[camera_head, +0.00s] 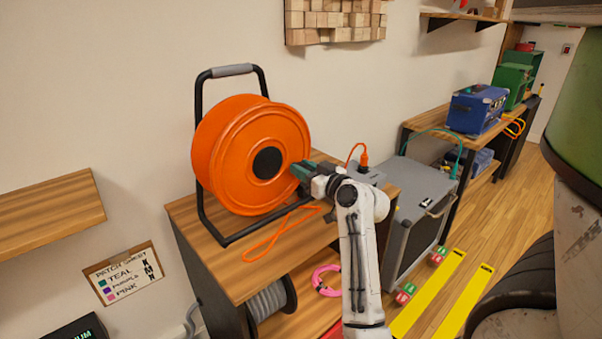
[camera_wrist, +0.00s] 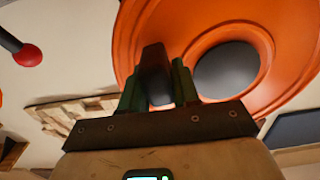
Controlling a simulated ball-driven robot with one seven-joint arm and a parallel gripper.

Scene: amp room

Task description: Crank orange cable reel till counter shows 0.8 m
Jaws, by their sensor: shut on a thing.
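The orange cable reel (camera_head: 240,150) stands upright in a black frame on a wooden bench, left of centre in the head view. Its orange disc and dark hub also fill the upper right of the wrist view (camera_wrist: 275,35). My gripper (camera_head: 302,172) is at the right side of the reel's face. In the wrist view its green fingers (camera_wrist: 158,88) are shut on a dark crank handle (camera_wrist: 153,65) in front of the reel. An orange cable (camera_head: 275,238) lies on the bench below the reel. I cannot make out a counter reading.
A grey flight case (camera_head: 420,195) stands right of the bench (camera_head: 185,215). A grey spool and a pink cable coil (camera_head: 326,280) sit on the lower shelf. Yellow floor strips (camera_head: 428,292) lie at lower right. Blue amps (camera_head: 475,108) stand on a far table.

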